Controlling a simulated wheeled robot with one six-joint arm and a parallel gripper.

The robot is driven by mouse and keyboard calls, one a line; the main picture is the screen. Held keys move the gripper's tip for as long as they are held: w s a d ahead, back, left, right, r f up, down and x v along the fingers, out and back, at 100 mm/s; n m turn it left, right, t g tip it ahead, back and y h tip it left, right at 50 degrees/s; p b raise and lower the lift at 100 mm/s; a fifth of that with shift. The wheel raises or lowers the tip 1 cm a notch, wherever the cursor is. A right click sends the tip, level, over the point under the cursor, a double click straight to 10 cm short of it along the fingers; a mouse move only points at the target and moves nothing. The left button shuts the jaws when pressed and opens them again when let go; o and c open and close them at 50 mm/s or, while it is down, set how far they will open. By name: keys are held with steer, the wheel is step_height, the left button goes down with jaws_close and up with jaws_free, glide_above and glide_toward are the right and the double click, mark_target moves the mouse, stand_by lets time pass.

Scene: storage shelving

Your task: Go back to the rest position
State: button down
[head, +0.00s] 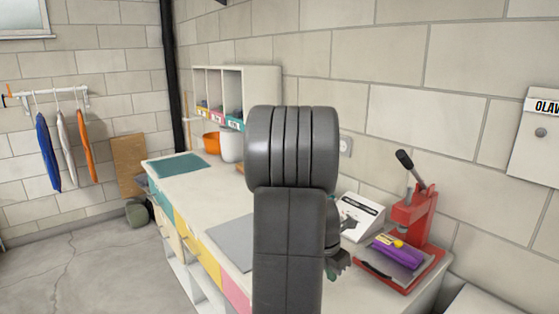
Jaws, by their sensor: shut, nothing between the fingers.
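My grey arm stands upright in the middle of the head view and covers part of the counter. My gripper (343,263) shows only in part, as a dark shape at the right edge of the arm, in front of the counter top. It is shut and holds nothing. The rest of it is hidden behind the arm.
The long white counter (183,184) has coloured drawers. Floor (90,270) at left is clear.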

steer(key=s+a, duration=0.2)
steer(key=s+a+b, duration=0.1)
steer(key=s+a, duration=0.1)
steer(key=a, duration=0.1)
steer(key=s+a+b, duration=0.1)
steer(key=a, duration=0.1)
steer(key=shift+s+a+r, duration=0.1)
steer(key=shift+s+a, duration=0.2)
steer(key=shift+s, duration=0.1)
steer(key=v, duration=0.8)
steer(key=shift+r+p, duration=0.15)
steer(key=shift+p, duration=0.15)
steer(key=shift+s+a, duration=0.1)
